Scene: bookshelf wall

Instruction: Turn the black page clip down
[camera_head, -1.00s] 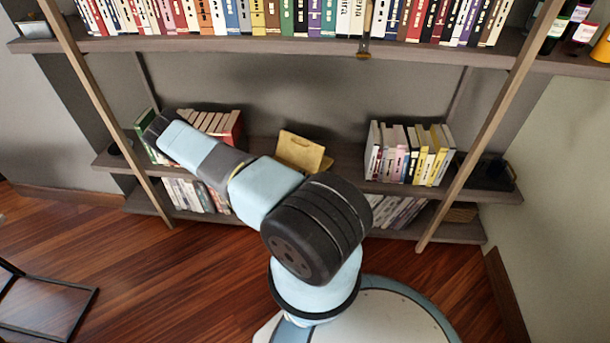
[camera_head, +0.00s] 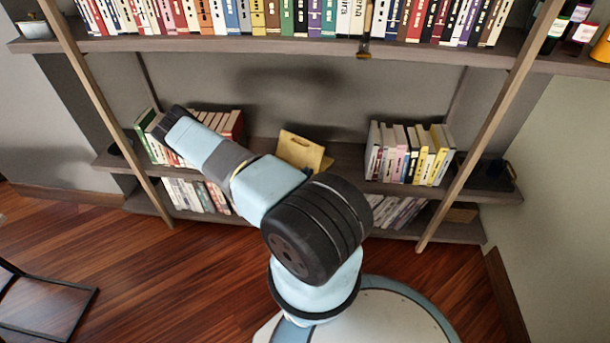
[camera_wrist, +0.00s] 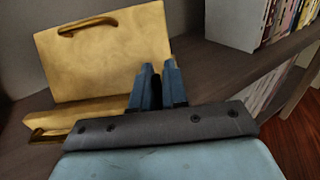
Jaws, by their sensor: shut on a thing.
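A yellow book stand (camera_wrist: 105,60) with a tilted back panel and a low front ledge fills the upper left of the wrist view. It also stands on the middle shelf in the head view (camera_head: 305,153). My gripper (camera_wrist: 158,72) is at the right part of the ledge, in front of the panel's lower right corner. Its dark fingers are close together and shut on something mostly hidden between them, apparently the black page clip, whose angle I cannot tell. My arm hides the gripper in the head view.
White and yellow books (camera_head: 408,152) stand to the right of the stand, and more books (camera_head: 228,125) to the left behind my arm. The upper shelf (camera_head: 200,43) runs above. Bare shelf (camera_head: 346,160) lies between the stand and the right books.

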